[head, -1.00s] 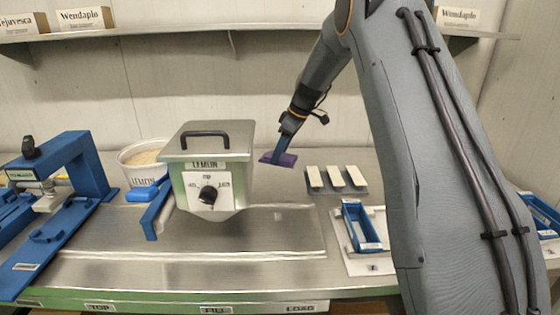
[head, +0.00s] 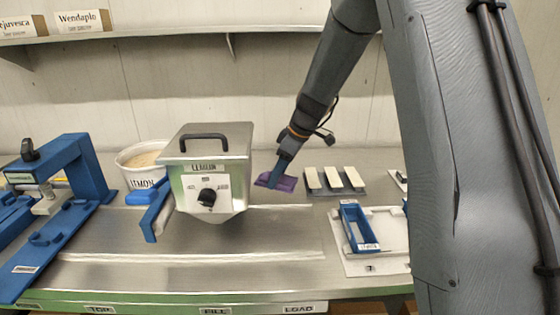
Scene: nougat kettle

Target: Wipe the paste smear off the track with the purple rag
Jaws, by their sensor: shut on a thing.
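The track runs left to right, passing under the kettle, with pale rails along both edges. I cannot clearly make out a paste smear on it; the kettle hides part of the track.
A blue-handled paddle (head: 156,212) stands at the kettle's left, near a white LEMON tub (head: 141,163). A rack of pale bars (head: 334,181) is right of the rag. A blue tray (head: 357,226) lies in front of it. A blue frame (head: 78,170) stands far left.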

